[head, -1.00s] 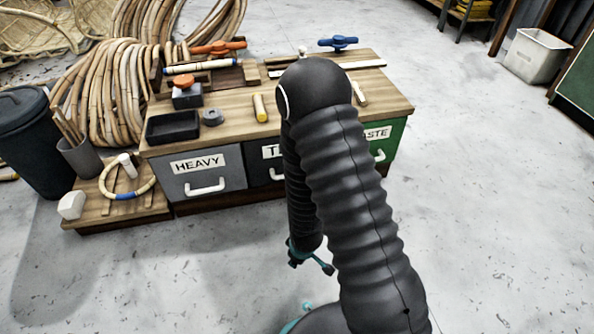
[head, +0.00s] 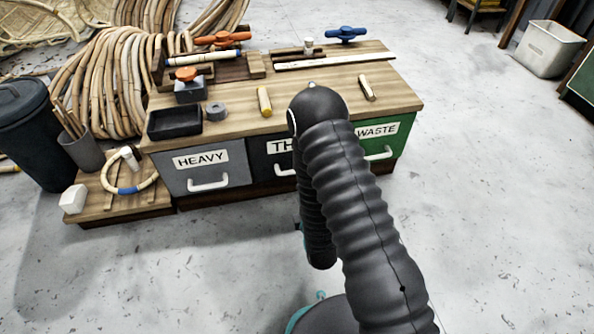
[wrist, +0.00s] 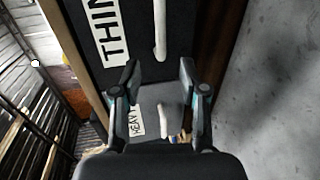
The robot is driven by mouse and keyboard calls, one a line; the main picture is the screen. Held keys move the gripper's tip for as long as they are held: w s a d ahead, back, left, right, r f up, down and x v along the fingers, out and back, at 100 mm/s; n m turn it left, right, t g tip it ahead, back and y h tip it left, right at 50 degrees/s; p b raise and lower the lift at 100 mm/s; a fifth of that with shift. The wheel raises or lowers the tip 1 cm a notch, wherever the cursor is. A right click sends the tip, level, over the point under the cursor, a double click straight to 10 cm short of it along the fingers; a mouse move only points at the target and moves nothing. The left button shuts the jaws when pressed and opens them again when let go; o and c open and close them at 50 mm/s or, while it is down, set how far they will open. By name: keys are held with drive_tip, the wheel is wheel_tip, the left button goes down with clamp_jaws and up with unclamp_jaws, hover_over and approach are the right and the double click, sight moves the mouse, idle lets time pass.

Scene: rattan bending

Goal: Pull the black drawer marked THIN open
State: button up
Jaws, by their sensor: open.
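The black THIN drawer (head: 262,170) is the middle one of three in the wooden bench. It looks shut, and my arm hides part of its front and label in the head view. In the wrist view its face (wrist: 185,42) fills the top middle, with the white THIN label (wrist: 112,32) and the white bar handle (wrist: 160,28) turned sideways. My gripper (wrist: 158,72) is open and empty. Its fingertips appear just below the handle's end in the picture, one to each side of the handle's line. Contact with the drawer cannot be told. In the head view my arm mostly hides the gripper.
The grey HEAVY drawer (head: 203,175) is to the left and the green WASTE drawer (head: 385,140) to the right, both shut. A low wooden platform (head: 95,208) with a cane ring stands at the left. Tools lie on the bench top (head: 330,85). The floor in front is clear.

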drive_tip(key=x, duration=1.3)
drive_tip(key=shift+w+a+f, duration=0.1)
drive_tip(key=shift+w, duration=0.15)
clamp_jaws()
